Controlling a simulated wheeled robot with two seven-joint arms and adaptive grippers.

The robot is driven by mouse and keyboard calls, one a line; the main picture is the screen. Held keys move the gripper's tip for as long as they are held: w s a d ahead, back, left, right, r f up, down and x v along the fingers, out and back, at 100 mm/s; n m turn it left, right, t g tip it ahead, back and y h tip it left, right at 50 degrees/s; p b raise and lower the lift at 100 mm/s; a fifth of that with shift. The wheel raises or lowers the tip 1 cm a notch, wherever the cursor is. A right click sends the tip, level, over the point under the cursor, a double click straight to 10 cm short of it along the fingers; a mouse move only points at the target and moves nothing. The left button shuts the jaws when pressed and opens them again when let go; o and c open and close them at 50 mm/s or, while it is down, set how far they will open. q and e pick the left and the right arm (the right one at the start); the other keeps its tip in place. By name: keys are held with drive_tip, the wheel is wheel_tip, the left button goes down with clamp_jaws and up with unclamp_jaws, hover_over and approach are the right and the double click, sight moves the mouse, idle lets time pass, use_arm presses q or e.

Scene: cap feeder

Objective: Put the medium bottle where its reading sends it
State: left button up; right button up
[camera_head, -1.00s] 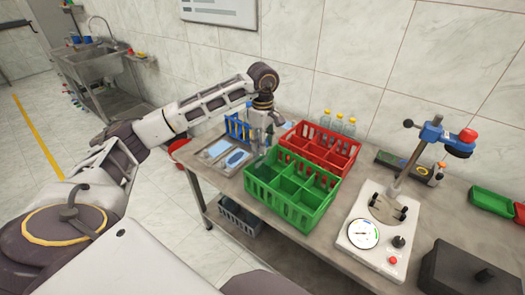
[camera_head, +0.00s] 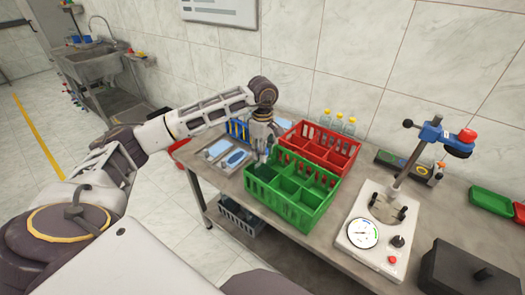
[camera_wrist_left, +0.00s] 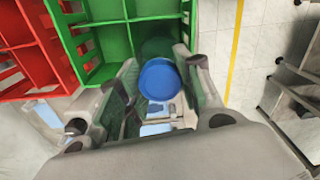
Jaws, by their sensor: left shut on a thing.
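My left gripper (camera_head: 262,157) is over the left end of the green crate (camera_head: 304,214). In the left wrist view the gripper (camera_wrist_left: 158,88) is shut on a bottle with a blue cap (camera_wrist_left: 159,80). The bottle's see-through body runs from the cap toward a compartment of the green crate (camera_wrist_left: 117,42). I cannot tell whether it touches the crate floor. The red crate (camera_head: 345,164) stands behind the green one. The tester with a round dial (camera_head: 362,234) stands to the right; its reading is too small to make out. My right gripper is not in view.
Several clear bottles (camera_head: 338,122) stand behind the red crate. A blue rack (camera_head: 237,130) and a tray (camera_head: 222,156) are at the bench's left end. A blue clamp stand (camera_head: 432,132), small green tray (camera_head: 492,200) and dark box (camera_head: 470,270) are to the right.

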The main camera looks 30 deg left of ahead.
use_arm(q)
drive_tip(key=shift+f, duration=0.1)
drive_tip(key=o, duration=0.7)
drive_tip(key=shift+c, duration=0.2)
drive_tip(key=shift+o, duration=1.4)
drive_tip(key=shift+r, duration=0.75)
wheel_tip(320, 180, up, 4)
drive_tip(key=shift+r, duration=0.2)
wheel_tip(320, 180, up, 4)
drive_tip(key=shift+r+b, duration=0.1)
drive_tip(key=shift+b, duration=0.25)
drive_tip(key=shift+r, duration=1.1)
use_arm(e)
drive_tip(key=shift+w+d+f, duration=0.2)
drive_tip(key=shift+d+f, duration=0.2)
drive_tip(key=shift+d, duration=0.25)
